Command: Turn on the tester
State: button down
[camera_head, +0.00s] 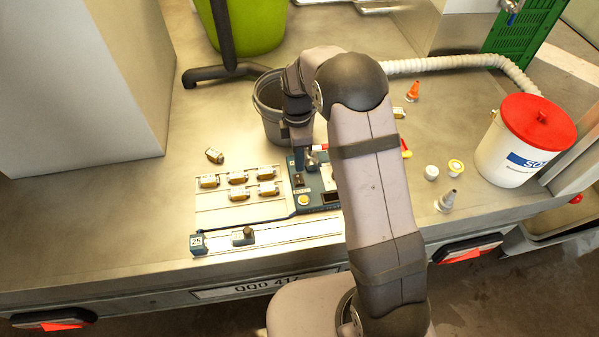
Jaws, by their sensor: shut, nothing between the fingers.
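The tester seems to be the dark blue box (314,184) at the middle of the bench, left of my arm. Its top carries a small dark switch or socket near its left edge, a yellowish label or button in front, and a dark window beside my arm. My gripper (299,166) points down over the box's back left part, just behind the dark switch. It is shut and holds nothing. I cannot tell whether its tips touch the box. My forearm hides the box's right side.
A pale tray (215,215) with several small brass-coloured parts lies left of the tester; one loose part (214,156) lies behind it. A ruler-like rail (285,233) lies in front. A grey bucket (268,105) stands behind my gripper. A red-lidded white bucket (515,150) stands right.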

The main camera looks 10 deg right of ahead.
aim_at(300, 183)
jog(key=shift+s+f+p, duration=0.2)
jog(key=shift+f+p, duration=0.15)
jog(key=shift+f, duration=1.1)
jog(key=shift+s+f+p, duration=0.15)
jog(key=shift+f+p, duration=0.15)
jog(key=shift+f, duration=1.15)
jog(key=shift+s+f, duration=0.15)
jog(key=shift+f, duration=0.2)
jog(key=shift+r, duration=0.1)
